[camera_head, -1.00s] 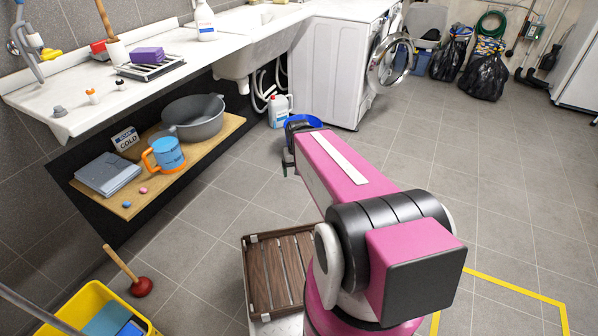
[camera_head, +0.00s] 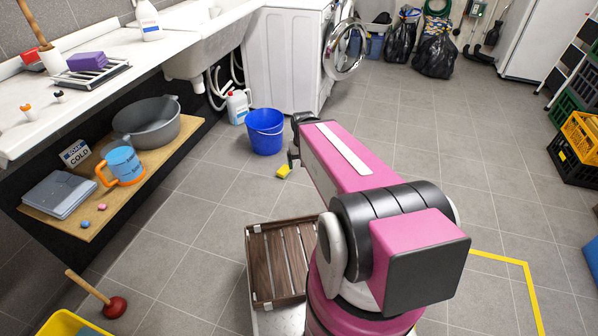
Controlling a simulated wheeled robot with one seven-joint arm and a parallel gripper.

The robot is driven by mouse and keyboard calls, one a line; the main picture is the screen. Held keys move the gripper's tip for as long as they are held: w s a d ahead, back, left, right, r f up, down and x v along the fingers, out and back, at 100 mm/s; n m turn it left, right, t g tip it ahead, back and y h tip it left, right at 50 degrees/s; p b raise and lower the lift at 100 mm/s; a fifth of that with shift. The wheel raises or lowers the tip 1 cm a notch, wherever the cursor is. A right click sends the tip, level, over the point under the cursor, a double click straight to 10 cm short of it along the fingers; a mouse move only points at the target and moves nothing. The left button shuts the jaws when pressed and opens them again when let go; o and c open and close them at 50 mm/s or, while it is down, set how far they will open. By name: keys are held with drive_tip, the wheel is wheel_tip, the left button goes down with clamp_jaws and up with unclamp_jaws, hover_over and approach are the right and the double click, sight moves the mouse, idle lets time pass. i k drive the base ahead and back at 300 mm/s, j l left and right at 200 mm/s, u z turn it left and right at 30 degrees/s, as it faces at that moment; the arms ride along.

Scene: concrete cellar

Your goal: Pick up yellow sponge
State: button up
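A small yellow block, which looks like the sponge (camera_head: 284,171), lies on the grey tile floor in the head view, a little in front of the blue bucket. My gripper (camera_head: 292,160) shows at the far end of my pink arm, just up and to the right of the sponge in the picture. Only its dark edge shows past the arm. The fingers are mostly hidden, so I cannot tell whether they are open or shut, or how high they are above the floor. The sponge appears apart from it.
A blue bucket (camera_head: 265,131) stands behind the sponge, and a white jug (camera_head: 238,106) beside it. A low wooden shelf (camera_head: 190,128) runs along the left under the sink. A slatted brown tray (camera_head: 254,262) sits close to me. Open floor lies to the right.

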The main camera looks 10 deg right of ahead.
sight(283, 173)
drive_tip(key=i+l+u, duration=0.45)
drive_tip(key=u, duration=0.3)
drive_tip(key=l, duration=0.1)
